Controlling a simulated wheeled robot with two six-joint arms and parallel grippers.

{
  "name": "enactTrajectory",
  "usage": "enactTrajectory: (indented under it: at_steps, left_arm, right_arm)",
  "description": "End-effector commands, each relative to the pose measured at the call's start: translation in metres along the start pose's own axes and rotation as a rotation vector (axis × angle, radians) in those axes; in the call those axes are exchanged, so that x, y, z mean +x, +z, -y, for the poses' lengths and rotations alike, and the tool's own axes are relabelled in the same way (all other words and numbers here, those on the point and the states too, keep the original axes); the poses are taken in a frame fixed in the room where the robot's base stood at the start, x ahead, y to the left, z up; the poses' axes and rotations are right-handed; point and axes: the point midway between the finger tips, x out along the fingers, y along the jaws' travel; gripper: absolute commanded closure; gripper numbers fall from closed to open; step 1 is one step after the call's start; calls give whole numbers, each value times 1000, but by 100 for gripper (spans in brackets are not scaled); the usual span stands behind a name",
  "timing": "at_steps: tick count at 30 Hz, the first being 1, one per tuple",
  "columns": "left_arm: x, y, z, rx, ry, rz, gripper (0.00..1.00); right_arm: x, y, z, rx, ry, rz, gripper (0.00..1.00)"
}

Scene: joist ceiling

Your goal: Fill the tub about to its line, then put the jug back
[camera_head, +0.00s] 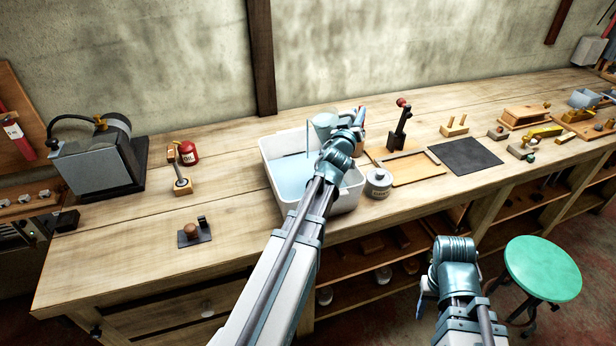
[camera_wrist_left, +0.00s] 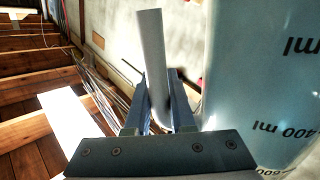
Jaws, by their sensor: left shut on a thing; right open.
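The white tub (camera_head: 348,199) stands on the bench and holds pale blue water (camera_head: 290,178). I cannot make out a fill line on it. The clear bluish jug (camera_head: 324,123) is above the tub's far right part, tilted to the left. A thin stream (camera_head: 307,143) seems to fall from its lip into the tub. My left gripper (camera_head: 353,134) is shut on the jug's pale handle (camera_wrist_left: 152,60). The left wrist view shows the jug's wall (camera_wrist_left: 260,80) with upside-down ml marks. My right gripper (camera_head: 427,296) is open and empty, in front of the bench.
A lidded grey tin (camera_head: 379,182) stands close right of the tub. A wooden tray (camera_head: 412,168), a dark mat (camera_head: 465,156) and a red-knobbed lever (camera_head: 400,124) are farther right. A red oil can (camera_head: 187,153) is left. A green stool (camera_head: 542,268) stands before the bench.

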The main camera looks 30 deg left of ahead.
Motion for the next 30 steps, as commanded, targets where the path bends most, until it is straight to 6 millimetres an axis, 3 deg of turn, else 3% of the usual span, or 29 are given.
enactTrajectory:
  at_steps: [30]
  left_arm:
    - [0, -5, -1, -52, 1, -12, 100]
  right_arm:
    - [-2, 0, 0, 0, 0, 0, 50]
